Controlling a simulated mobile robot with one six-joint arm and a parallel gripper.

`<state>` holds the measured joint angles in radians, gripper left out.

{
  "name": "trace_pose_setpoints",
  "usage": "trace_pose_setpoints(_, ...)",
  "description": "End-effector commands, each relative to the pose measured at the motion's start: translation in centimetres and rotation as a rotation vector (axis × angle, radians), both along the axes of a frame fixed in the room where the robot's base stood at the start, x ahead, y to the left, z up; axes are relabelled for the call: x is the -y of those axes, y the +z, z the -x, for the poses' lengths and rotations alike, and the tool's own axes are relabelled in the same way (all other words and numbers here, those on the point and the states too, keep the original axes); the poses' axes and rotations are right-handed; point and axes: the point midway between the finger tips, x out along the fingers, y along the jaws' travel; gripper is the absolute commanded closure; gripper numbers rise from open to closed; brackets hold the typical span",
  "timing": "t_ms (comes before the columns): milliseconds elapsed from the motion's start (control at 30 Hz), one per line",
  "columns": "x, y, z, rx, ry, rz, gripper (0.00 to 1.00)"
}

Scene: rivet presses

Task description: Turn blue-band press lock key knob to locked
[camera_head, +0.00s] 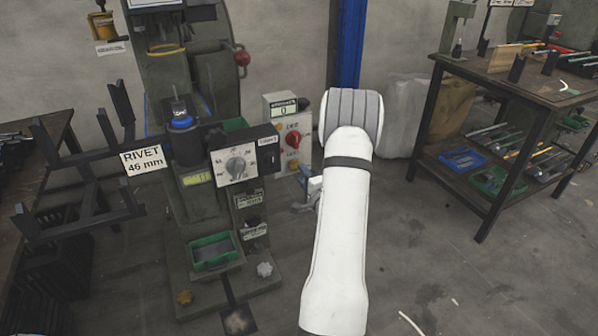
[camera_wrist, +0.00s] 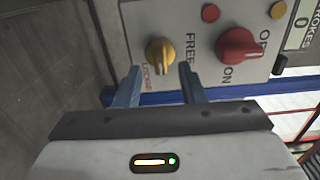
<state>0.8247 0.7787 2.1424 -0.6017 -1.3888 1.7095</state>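The blue-band press (camera_head: 182,123) stands left of centre in the head view. Its grey control box (camera_head: 283,112) sits behind the dial panel and carries the yellow lock key knob (camera_head: 293,166). In the wrist view the yellow knob (camera_wrist: 160,53) is in front of my fingers, between the words FREE and LOCKED. Which word it points at is hard to tell. My gripper (camera_wrist: 159,76) is open and empty, one finger towards each side of the knob, with the tips short of it or near it. In the head view my arm largely hides the gripper.
A red ON/OFF knob (camera_wrist: 238,47) sits right beside the yellow knob, close to my right finger. The press's dial panel (camera_head: 243,157) stands left of my gripper. A workbench (camera_head: 505,79) with trays is at the right, with open floor before it.

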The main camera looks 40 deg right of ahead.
Motion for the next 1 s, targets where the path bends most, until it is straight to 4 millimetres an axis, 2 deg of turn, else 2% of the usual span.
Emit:
trace_pose_setpoints(100, -0.4, 0.2, 2.1, -0.001, -0.003, -0.001, 0.64)
trace_pose_setpoints(300, -1.0, 0.1, 4.3, 0.000, -0.001, 0.000, 0.64)
trace_pose_setpoints(1000, -1.1, 0.0, 4.7, 0.001, -0.001, 0.000, 0.64)
